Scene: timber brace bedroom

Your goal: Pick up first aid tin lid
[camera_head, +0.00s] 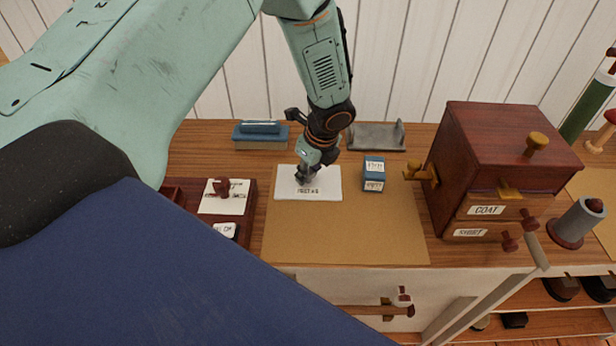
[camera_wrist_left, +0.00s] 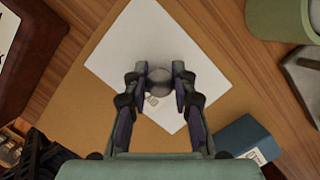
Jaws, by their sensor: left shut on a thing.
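The first aid tin lid (camera_head: 322,185) is a flat white rectangle with small lettering on its front edge. It lies at the back left of a tan mat (camera_head: 345,235), and also shows in the left wrist view (camera_wrist_left: 140,50). My left gripper (camera_head: 306,178) comes down from above onto the lid's middle. In the left wrist view its two fingers (camera_wrist_left: 160,88) are shut on the lid's round grey knob (camera_wrist_left: 159,79). I cannot tell whether the lid is raised off the mat. My right gripper is not in view.
A small blue box (camera_head: 374,173) stands just right of the lid. A wooden drawer cabinet (camera_head: 495,150) is farther right, a dark red tray (camera_head: 248,200) to the left. A blue block (camera_head: 260,134) and a grey holder (camera_head: 377,137) are behind. The mat's front is clear.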

